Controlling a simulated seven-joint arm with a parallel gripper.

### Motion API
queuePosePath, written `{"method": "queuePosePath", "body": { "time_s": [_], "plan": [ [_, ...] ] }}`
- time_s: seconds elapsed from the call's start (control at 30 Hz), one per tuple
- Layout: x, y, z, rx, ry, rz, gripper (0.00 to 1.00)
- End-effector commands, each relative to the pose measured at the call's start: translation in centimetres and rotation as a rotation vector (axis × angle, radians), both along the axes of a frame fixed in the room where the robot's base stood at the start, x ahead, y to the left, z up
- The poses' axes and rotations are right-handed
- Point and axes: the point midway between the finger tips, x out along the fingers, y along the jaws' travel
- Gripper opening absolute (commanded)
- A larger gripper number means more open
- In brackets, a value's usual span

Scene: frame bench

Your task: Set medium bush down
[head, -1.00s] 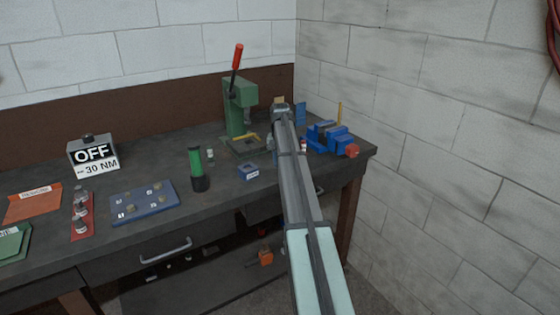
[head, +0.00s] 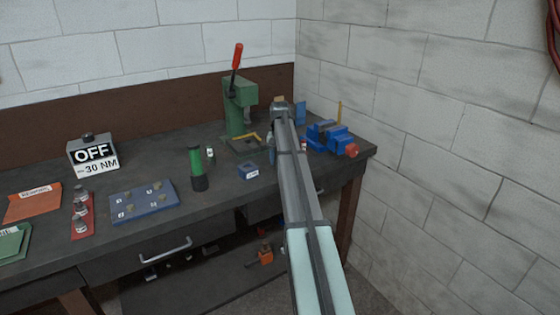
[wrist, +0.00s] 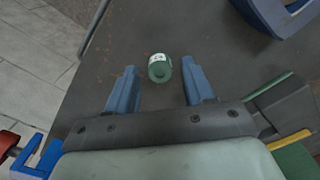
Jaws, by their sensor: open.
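In the wrist view a small green bush (wrist: 159,70) with a white label shows between the fingertips, on or just above the dark bench top. Its label is too small to read surely, and I cannot tell its size class. My gripper (wrist: 158,78) is open, with a blue finger on each side of the bush and a visible gap on both sides. In the head view my arm hides this bush and most of the gripper; a blue finger (head: 271,149) shows left of the arm.
The green press (head: 238,105) is behind, and the blue vise (head: 328,137) is to the right. A green-and-black cylinder (head: 197,168) and blue plate (head: 143,202) are further left. The bench's front edge is near.

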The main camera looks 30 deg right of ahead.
Motion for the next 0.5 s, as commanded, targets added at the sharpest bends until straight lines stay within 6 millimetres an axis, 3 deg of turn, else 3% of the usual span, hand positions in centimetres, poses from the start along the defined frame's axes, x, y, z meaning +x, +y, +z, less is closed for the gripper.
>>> {"method": "queuePosePath", "body": {
  "time_s": [0.5],
  "plan": [
    [0.1,0.0,8.9,-0.001,-0.001,0.000,0.52]
  ]
}}
